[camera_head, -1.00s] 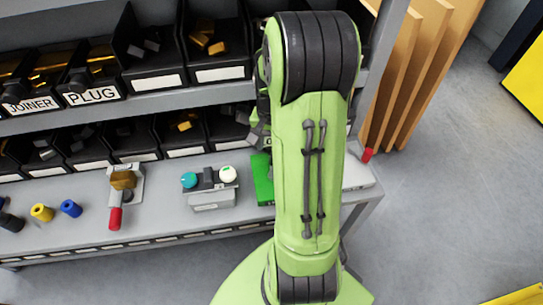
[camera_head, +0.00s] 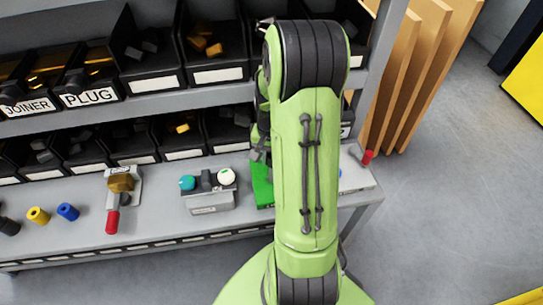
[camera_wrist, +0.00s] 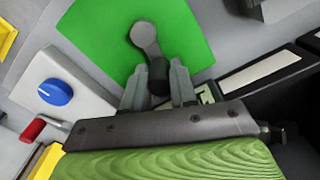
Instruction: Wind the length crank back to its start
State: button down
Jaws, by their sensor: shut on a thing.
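In the wrist view a grey crank arm (camera_wrist: 145,38) stands on a bright green plate (camera_wrist: 95,35). Its dark handle (camera_wrist: 158,82) is between the two grey fingers of my gripper (camera_wrist: 159,88), which is shut on it. The crank arm runs from its round hub down to the handle. In the head view the green plate (camera_head: 262,187) shows only in part. My arm hides the crank there and most of the gripper.
Beside the green plate are a pale panel with a blue knob (camera_wrist: 55,92) and a red-handled lever (camera_wrist: 33,129). In the head view a red-handled valve (camera_head: 112,221) and a box with teal and white buttons (camera_head: 208,190) are on the bench. Black bins (camera_head: 215,75) fill the shelves.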

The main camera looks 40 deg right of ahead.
aim_at(269, 157)
jog(key=shift+w+a+n, duration=0.2)
jog(key=shift+n, duration=0.5)
jog(key=c, duration=0.9)
grip_release()
notch_tip(269, 157, up, 16)
jog(key=p, duration=0.3)
jog(key=shift+f, duration=0.15)
